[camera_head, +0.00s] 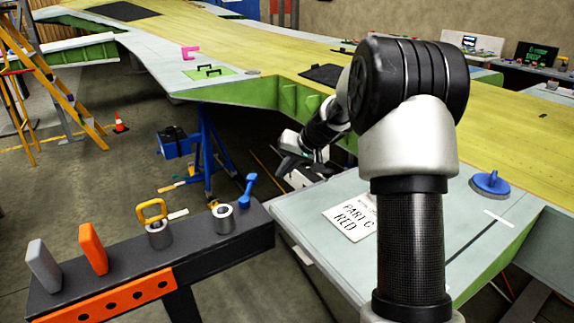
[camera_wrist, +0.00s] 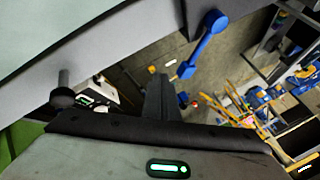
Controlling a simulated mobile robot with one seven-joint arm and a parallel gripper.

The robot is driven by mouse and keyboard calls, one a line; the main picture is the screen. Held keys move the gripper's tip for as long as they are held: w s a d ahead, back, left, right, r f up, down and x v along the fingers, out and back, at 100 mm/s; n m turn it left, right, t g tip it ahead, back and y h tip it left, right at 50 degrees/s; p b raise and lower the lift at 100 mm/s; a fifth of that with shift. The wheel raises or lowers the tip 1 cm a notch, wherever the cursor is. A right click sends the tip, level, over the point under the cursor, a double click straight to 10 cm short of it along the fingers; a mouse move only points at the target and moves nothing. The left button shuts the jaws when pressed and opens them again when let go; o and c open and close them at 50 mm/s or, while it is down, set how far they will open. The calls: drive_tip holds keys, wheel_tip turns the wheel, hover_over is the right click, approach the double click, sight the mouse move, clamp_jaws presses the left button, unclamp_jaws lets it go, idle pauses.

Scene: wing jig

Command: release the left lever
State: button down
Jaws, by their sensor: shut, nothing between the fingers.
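A blue lever (camera_head: 247,190) with a round end stands at the right end of the dark bench, beside the left corner of the grey panel (camera_head: 300,212). A second blue lever (camera_head: 490,182), on a round base, sits on the panel's right part. My gripper (camera_head: 284,166) is beyond the panel's far left corner, apart from both levers, shut and empty. In the wrist view, my dark gripper fingers (camera_wrist: 161,92) point over the floor. A blue lever (camera_wrist: 203,45) shows there above and right of them, with a gap between; I cannot tell for certain which lever it is.
The dark bench (camera_head: 215,252) carries grey and orange blocks, a yellow handle (camera_head: 152,209) and metal cylinders. A sign (camera_head: 350,217) lies on the panel. A blue stand (camera_head: 207,160) is on the floor behind. The large yellow-green wing (camera_head: 230,45) fills the back.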

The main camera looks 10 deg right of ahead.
sight(249, 189)
drive_tip(key=w+a+f, duration=0.3)
drive_tip(key=a, duration=0.2)
drive_tip(key=shift+w+f+p, duration=0.25)
drive_tip(key=shift+w+p, duration=0.1)
drive_tip(key=shift+w+a, duration=0.1)
